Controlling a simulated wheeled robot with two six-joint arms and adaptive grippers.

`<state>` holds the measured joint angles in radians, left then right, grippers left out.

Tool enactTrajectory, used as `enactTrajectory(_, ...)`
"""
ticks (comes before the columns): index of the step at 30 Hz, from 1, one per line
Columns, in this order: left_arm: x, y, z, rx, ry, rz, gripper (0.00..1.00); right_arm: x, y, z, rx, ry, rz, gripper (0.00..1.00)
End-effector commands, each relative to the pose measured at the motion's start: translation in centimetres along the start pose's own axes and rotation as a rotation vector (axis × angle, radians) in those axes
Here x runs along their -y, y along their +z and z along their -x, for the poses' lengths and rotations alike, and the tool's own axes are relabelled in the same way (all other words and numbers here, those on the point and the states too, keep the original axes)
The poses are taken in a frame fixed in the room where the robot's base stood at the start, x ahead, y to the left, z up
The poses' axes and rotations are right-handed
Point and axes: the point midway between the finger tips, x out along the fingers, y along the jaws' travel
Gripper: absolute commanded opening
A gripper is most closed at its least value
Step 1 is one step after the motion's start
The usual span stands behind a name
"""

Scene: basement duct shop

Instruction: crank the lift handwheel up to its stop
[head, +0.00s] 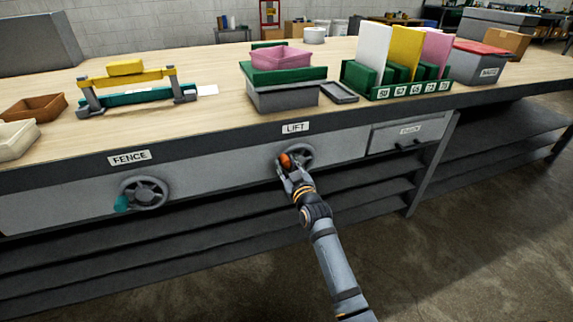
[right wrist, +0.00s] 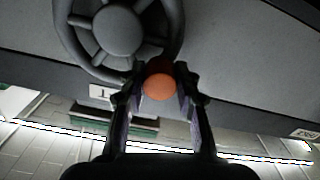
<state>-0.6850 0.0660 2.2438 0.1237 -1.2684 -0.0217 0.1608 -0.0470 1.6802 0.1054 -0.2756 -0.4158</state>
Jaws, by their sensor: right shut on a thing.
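The lift handwheel (head: 303,155) is a grey spoked wheel on the bench's front panel, under the LIFT label (head: 295,128). Its orange knob (head: 286,160) sits at the wheel's left side in the head view. My right gripper (head: 288,170) reaches up to it from below and is shut on the knob. In the right wrist view the orange knob (right wrist: 160,87) is between the two fingers (right wrist: 160,90), and the grey wheel (right wrist: 118,32) shows behind and above it. Part of the wheel is hidden by the gripper in the head view. My left gripper is not in view.
The fence handwheel (head: 145,192) with a teal knob (head: 122,203) is to the left on the same panel. A drawer (head: 408,133) is to the right. On the benchtop stand a green-topped grey box (head: 283,98), a rack (head: 398,91) of coloured boards and a yellow-barred fence (head: 125,78).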

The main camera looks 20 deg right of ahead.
Motion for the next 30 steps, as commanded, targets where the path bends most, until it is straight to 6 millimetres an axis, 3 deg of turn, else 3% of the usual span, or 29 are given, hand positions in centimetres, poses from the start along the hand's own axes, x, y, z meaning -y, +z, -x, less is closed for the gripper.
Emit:
enactTrajectory(3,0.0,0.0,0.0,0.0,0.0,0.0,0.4,-0.1,-0.2,0.0,-0.003,0.001,0.002,0.0)
enactTrajectory(30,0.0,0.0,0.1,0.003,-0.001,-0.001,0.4,-1.1,-0.4,-0.8,-0.009,0.003,-0.04,0.0)
